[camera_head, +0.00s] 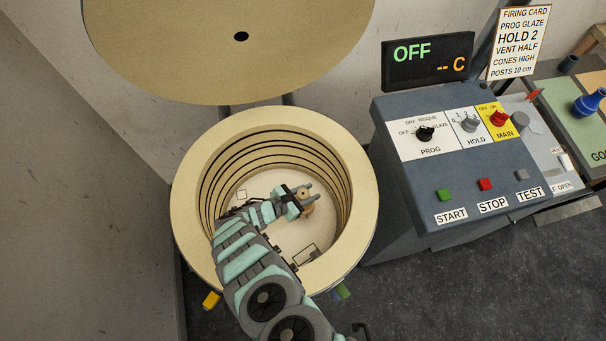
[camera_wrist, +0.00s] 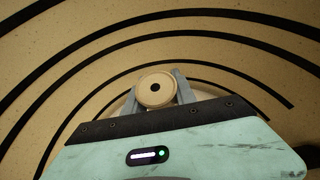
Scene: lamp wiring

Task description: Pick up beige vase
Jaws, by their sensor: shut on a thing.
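The beige vase (camera_wrist: 155,92) is between the two grey fingers of my gripper (camera_wrist: 157,88) in the wrist view, seen with its round rim and dark mouth facing the camera. My gripper is shut on it. In the head view my gripper (camera_head: 307,191) is down inside the round kiln, with the vase (camera_head: 307,207) partly hidden by the fingers. I cannot tell whether the vase touches the kiln floor.
The kiln's thick wall (camera_head: 190,200) with dark grooves surrounds my arm. Its round lid (camera_head: 200,60) stands open behind. A control panel (camera_head: 450,160) with buttons stands to the right. A blue vase (camera_head: 588,103) is on a green surface at far right.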

